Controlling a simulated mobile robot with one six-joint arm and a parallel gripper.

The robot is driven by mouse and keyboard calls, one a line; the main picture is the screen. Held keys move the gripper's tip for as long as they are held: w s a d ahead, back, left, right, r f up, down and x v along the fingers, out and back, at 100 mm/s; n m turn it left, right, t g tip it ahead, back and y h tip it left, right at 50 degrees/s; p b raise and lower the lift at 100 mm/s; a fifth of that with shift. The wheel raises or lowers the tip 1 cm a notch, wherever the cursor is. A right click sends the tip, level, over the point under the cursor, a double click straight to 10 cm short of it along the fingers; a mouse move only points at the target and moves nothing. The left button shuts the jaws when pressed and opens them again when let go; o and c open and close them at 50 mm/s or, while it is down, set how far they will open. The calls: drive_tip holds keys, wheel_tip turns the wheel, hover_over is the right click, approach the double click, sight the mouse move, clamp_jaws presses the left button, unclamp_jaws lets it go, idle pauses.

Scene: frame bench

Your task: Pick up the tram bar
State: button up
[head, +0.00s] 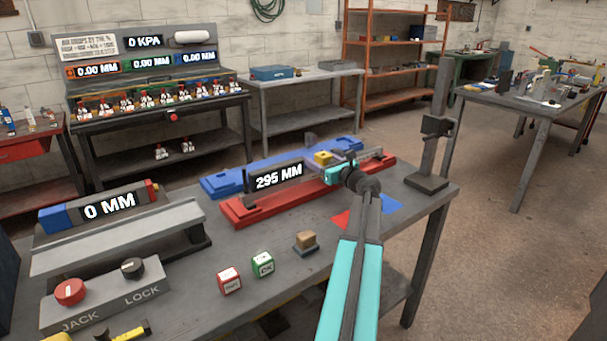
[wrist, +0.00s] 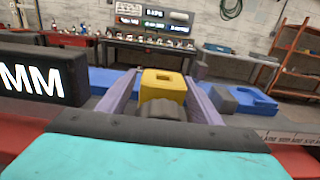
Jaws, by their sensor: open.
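What seems to be the tram bar is the long red bar (head: 250,212) with a "295 MM" display (head: 279,176), lying on the bench. It also shows in the wrist view (wrist: 300,158), with a grey ruled scale (wrist: 285,136) along it at the right. My gripper (wrist: 160,82) is over the bar's right half, with its two purple-grey fingers apart. A yellow block with a square recess (wrist: 163,83) and a dark rounded knob show between the fingers; I cannot tell if they touch. In the head view my gripper (head: 340,157) partly hides the bar.
A blue slotted base (head: 222,185) lies behind the red bar. A grey post (head: 435,130) stands at the bench's right corner. A "0 MM" unit (head: 105,207), a JACK/LOCK box (head: 105,293), red and green cubes and a tan-topped block (head: 306,241) are nearer. Bench space between them is clear.

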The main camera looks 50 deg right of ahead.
clamp_jaws()
drive_tip(key=shift+r, duration=0.1)
drive_tip(key=shift+r, duration=0.1)
idle(0.4)
wheel_tip(320, 180, up, 28)
drive_tip(key=p, duration=0.1)
idle(0.9)
idle(0.5)
